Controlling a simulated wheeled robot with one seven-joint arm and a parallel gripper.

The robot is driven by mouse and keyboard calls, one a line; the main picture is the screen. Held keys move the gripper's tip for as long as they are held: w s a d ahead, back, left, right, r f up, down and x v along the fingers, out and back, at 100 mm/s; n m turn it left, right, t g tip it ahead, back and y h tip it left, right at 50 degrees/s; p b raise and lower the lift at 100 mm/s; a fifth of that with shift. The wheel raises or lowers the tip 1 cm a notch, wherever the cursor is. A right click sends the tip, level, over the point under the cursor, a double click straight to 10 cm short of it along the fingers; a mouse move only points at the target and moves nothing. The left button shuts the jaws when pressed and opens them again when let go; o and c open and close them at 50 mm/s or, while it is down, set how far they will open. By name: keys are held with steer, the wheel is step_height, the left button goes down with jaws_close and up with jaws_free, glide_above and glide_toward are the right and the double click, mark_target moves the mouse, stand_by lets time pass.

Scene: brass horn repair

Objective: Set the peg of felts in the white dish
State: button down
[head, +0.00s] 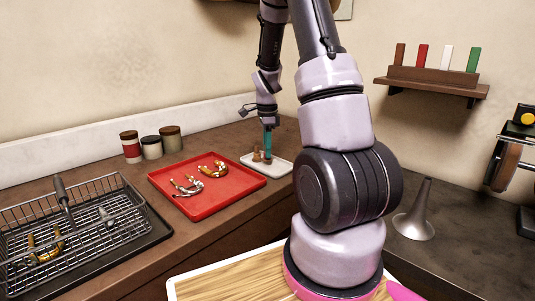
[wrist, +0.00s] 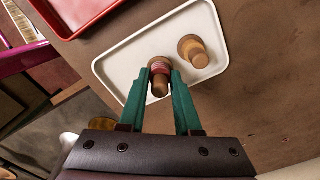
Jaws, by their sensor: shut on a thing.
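The white dish (head: 280,167) stands on the bench right of the red tray. In the wrist view the dish (wrist: 126,58) lies under my fingertips. The peg of felts (wrist: 160,67), a wooden peg with reddish rings, is between the green fingers of my gripper (wrist: 163,74), which is shut on it. It is over the dish's floor near one long side; whether its base touches is unclear. My gripper (head: 268,146) points down in the head view, and its fingers mostly hide the held peg.
A second brown peg (wrist: 194,50) stands in the dish beside the held one; it also shows in the head view (head: 257,153). The red tray (head: 238,193) holds two curved metal pieces. Several jars (head: 151,146) stand behind, and a wire basket (head: 95,245) is at left.

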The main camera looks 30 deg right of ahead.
steer(key=shift+a+f, duration=0.1)
steer(key=shift+f, duration=0.75)
steer(key=shift+f, duration=0.15)
steer(key=c, duration=0.6)
jaws_free()
step_height(320, 180, up, 12)
steer(key=s+a+r+n+t+y, duration=0.1)
steer(key=s+a+r+n+t, duration=0.2)
steer(key=s+a+r+n, duration=0.3)
steer(key=s+a+r+n+t+y, duration=0.1)
steer(key=s+a+r+n+t, duration=0.3)
steer(key=s, duration=1.2)
steer(key=a+r+n, duration=0.3)
steer(key=r+n, duration=0.3)
steer(key=r, duration=0.1)
steer(key=shift+r+n, duration=0.35)
steer(key=shift+n, duration=0.05)
